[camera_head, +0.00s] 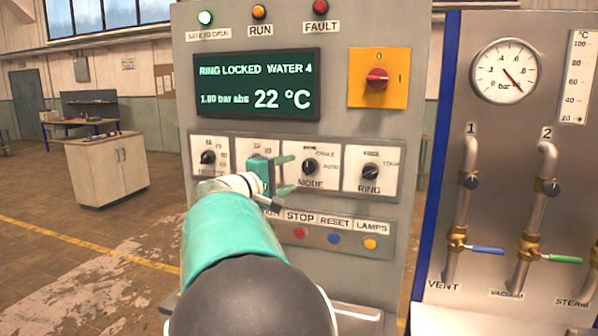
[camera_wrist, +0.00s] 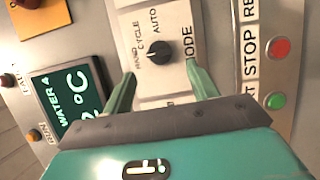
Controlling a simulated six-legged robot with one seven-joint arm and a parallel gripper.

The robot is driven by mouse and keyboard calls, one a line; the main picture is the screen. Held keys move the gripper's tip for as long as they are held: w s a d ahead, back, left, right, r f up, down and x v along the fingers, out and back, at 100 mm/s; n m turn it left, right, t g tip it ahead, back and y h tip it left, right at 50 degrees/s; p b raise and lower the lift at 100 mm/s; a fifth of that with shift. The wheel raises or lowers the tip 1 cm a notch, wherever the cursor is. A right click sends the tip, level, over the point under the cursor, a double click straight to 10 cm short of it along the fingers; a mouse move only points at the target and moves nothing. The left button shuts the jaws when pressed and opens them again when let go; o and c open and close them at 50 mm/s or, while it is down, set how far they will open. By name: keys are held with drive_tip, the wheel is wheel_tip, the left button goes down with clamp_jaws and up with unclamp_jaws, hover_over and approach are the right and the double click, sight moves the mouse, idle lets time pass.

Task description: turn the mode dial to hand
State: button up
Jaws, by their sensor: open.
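My gripper (camera_head: 286,175) has green fingers and is open and empty, just left of the dial in the head view. In the wrist view my gripper (camera_wrist: 160,75) has its fingertips on either side below the dial, apart from it.
Another dial (camera_head: 207,157) is at left and the RING dial (camera_head: 369,172) at right. STOP (camera_head: 299,232), RESET (camera_head: 334,238) and LAMPS (camera_head: 370,244) buttons lie below. The display (camera_head: 257,85) reads ring locked. A red switch (camera_head: 377,79) is above right. A valve panel (camera_head: 510,200) stands at right.

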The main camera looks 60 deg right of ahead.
drive_tip(key=v, duration=0.7)
drive_tip(key=shift+a+f, duration=0.1)
drive_tip(key=s+a+f+n+t+y, duration=0.1)
drive_tip(key=a+f+t+y, duration=0.2)
drive_tip(key=a, duration=1.1)
drive_tip(key=s+a+f+t+y, duration=0.2)
drive_tip(key=a+f+y, duration=0.6)
drive_tip(key=a+f, duration=0.4)
drive_tip(key=s+a+f+n+t+y, duration=0.1)
drive_tip(key=a+f+t+y, duration=0.4)
drive_tip(key=a, duration=1.3)
wheel_tip(320, 180, down, 2)
drive_tip(key=shift+s+f+n+y, duration=0.2)
drive_tip(key=shift+s+n+y, duration=0.15)
drive_tip(key=shift+y, duration=0.35)
drive_tip(key=c, duration=0.5)
drive_tip(key=shift+d, duration=0.15)
